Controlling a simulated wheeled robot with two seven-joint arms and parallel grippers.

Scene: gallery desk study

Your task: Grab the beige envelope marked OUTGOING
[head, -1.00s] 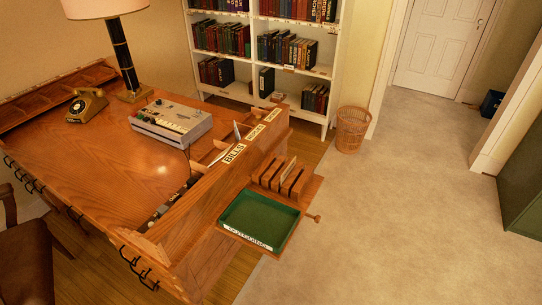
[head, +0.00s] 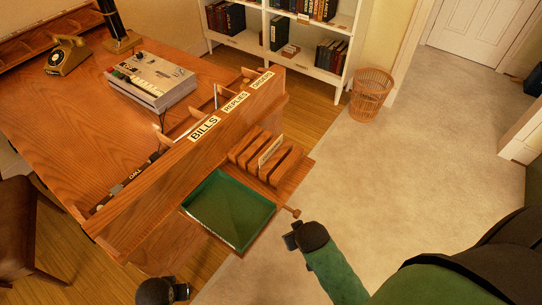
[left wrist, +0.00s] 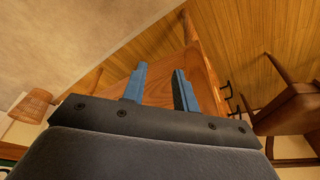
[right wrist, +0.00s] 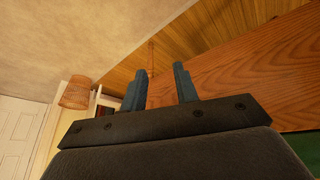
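A thin beige envelope (head: 270,150) stands upright in the slotted wooden rack (head: 247,154) beside the desk; its marking is too small to read. The green-lined tray (head: 230,210) in front of the rack looks empty. My right gripper (head: 290,238) is to the right of the tray, in front of the rack and apart from the envelope. Its fingers show spread and empty in the right wrist view (right wrist: 160,88). My left gripper (head: 183,291) is at the bottom edge of the head view, in front of the desk's end. Its fingers are spread and empty in the left wrist view (left wrist: 157,85).
The desk's raised divider carries labels including BILLS (head: 204,128) and REPLIES. A small wooden knob (head: 292,211) sticks out beside the tray. A wicker basket (head: 370,93) stands on open carpet.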

